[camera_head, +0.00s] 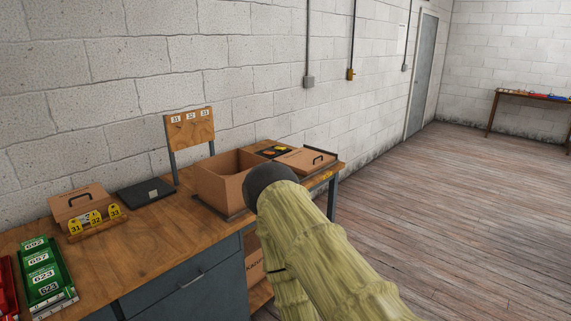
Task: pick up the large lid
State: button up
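A flat tan lid with a black handle (306,160) lies at the far right end of the workbench; it looks like the larger of two lids. A smaller-looking tan lid or box with a black handle (75,199) stands at the left, behind yellow number tags. An open tan box (222,185) stands between them, nearer the right lid. My arm, in a yellow-green sleeve with a dark rounded joint, rises from the lower right and covers part of the box's right side. My gripper's fingers do not show.
The workbench (150,250) runs along a block wall. It carries a black scale-like plate (146,191), a wooden tag board (189,128), green numbered bins (42,275) and a dark card (270,151). The wooden floor to the right is clear. A second table (530,95) stands far off.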

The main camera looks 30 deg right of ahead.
aim_at(302, 162)
jog(key=z, duration=0.7)
jog(key=i, duration=0.55)
jog(key=z, duration=0.9)
jog(key=i, duration=1.7)
jog(key=u, duration=0.95)
